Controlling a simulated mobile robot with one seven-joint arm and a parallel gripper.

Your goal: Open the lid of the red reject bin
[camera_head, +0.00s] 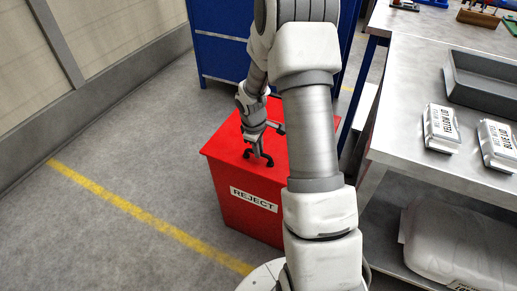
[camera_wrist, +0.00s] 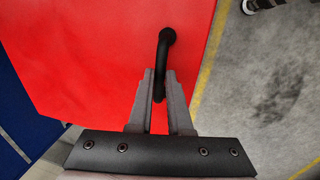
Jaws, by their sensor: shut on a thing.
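The red reject bin (camera_head: 238,192) stands on the floor with a white REJECT label on its front. Its flat red lid (camera_head: 222,142) looks closed. A black bar handle (camera_head: 267,160) is fixed on the lid near the front edge; it also shows in the wrist view (camera_wrist: 164,48). My gripper (camera_head: 257,152) reaches down to the handle from above. In the wrist view my gripper's two fingers (camera_wrist: 160,86) are on either side of the handle's near part and shut on it. My arm hides the right part of the bin and lid.
A blue cabinet (camera_head: 218,58) stands behind the bin. A metal workbench (camera_head: 410,100) at the right holds a grey tray (camera_head: 480,85) and labelled white boxes (camera_head: 441,128). A white sack (camera_head: 450,240) lies on its lower shelf. The floor left of the bin is clear, crossed by a yellow line (camera_head: 130,208).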

